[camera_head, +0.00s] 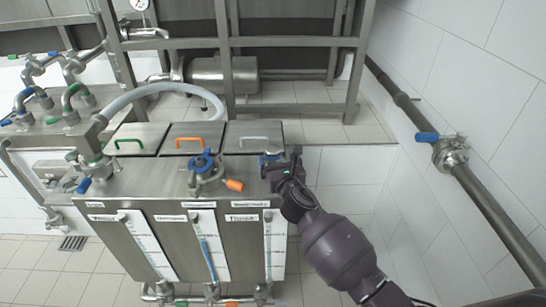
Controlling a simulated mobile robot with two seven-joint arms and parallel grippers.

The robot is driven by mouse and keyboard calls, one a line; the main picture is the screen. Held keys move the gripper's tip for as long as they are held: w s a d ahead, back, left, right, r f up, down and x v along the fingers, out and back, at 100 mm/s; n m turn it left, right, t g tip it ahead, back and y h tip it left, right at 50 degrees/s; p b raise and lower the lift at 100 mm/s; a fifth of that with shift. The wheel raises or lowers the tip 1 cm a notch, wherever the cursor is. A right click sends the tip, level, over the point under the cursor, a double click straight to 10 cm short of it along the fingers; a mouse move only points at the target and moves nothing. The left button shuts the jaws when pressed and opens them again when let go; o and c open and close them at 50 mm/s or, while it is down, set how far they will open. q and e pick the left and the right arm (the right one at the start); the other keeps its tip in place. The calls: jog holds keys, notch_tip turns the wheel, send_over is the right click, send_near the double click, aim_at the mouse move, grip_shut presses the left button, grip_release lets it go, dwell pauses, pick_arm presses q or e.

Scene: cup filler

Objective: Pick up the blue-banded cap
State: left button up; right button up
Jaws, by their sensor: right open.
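A round fitting with a blue ring (203,162) sits on the front top of the steel tank unit, above a clamp with an orange handle (235,185). A small, partly hidden bluish piece (267,158) shows at the tip of my right gripper (277,164). I cannot tell for sure which of the two is the blue-banded cap. My right gripper is open at the right end of the tank top, reaching in from the lower right. Its fingers are small and dark, so contact cannot be told. My left gripper is out of view.
The steel tank unit (185,232) has lids with green, orange and white handles behind the fittings. A pale hose (150,90) arches at the left. A wall pipe with a blue-handled valve (450,152) runs down the right.

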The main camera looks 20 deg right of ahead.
aim_at(275, 159)
jog(key=w, duration=0.4)
jog(key=shift+f+b, duration=0.25)
jog(key=shift+b, duration=0.05)
jog(key=c, duration=1.3)
